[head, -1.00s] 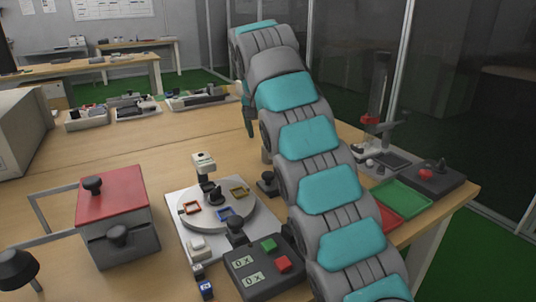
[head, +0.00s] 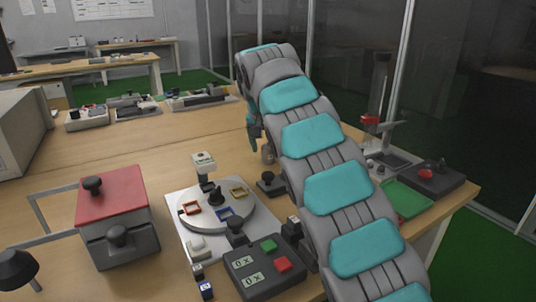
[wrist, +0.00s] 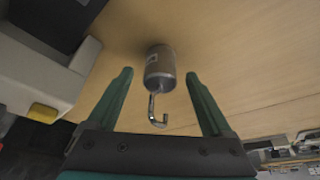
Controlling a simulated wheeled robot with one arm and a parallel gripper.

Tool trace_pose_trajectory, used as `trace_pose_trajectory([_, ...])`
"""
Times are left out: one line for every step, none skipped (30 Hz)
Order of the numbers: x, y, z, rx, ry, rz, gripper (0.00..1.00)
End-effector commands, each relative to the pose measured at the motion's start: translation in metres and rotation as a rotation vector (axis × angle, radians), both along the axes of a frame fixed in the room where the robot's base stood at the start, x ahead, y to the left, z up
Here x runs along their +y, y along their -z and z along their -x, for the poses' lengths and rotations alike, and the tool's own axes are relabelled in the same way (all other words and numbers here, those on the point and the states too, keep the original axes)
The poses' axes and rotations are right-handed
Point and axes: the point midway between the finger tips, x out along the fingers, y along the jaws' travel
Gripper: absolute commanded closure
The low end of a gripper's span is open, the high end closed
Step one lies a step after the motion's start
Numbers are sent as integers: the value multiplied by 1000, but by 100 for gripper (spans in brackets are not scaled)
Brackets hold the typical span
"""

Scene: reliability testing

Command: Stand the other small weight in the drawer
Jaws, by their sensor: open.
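A small grey metal weight (wrist: 160,65) with a hook shows in the wrist view, apparently on the wooden table. My gripper (wrist: 160,78) is open, a finger to each side of the weight; I cannot tell whether either touches it. In the head view my gripper (head: 255,143) hangs beyond the arm, close beside the small weight (head: 268,154), which is partly hidden by the arm. A grey box with a red top (head: 111,194) stands at the left; its front with a black knob (head: 117,236) looks like the drawer. The drawer's inside is not visible.
A round turntable (head: 216,210) with small coloured frames stands on a white base, centre. A button box (head: 264,268) is in front of it. A green tray (head: 408,198) and a dark box with a red button (head: 432,178) lie right.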

Motion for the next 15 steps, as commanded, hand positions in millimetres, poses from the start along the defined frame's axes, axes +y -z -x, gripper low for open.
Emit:
trace_pose_trajectory([-1, 5, -1, 2, 1, 1, 16])
trace_pose_trajectory([-1, 7, -2, 2, 1, 1, 16])
trace_pose_trajectory([-1, 8, -3, 2, 1, 1, 16])
trace_pose_trajectory([-1, 9, -3, 1, 0, 1, 16])
trace_pose_trajectory([-1, 10, -3, 0, 0, 1, 16])
trace_pose_trajectory([-1, 10, -4, 0, 0, 1, 16])
trace_pose_trajectory([-1, 10, -4, 0, -1, 0, 16])
trace_pose_trajectory([-1, 9, -4, 0, -1, 0, 16])
trace_pose_trajectory([-1, 9, -4, -1, -1, 1, 16])
trace_pose_trajectory([-1, 9, -4, -1, -1, 1, 16])
trace_pose_trajectory([-1, 9, -4, -1, -1, 1, 19])
trace_pose_trajectory([-1, 9, -4, -1, -1, 1, 23])
trace_pose_trajectory([-1, 9, -4, -1, -1, 1, 27])
trace_pose_trajectory([-1, 9, -4, -1, -1, 1, 30])
trace_pose_trajectory([-1, 9, -4, -1, -1, 1, 35])
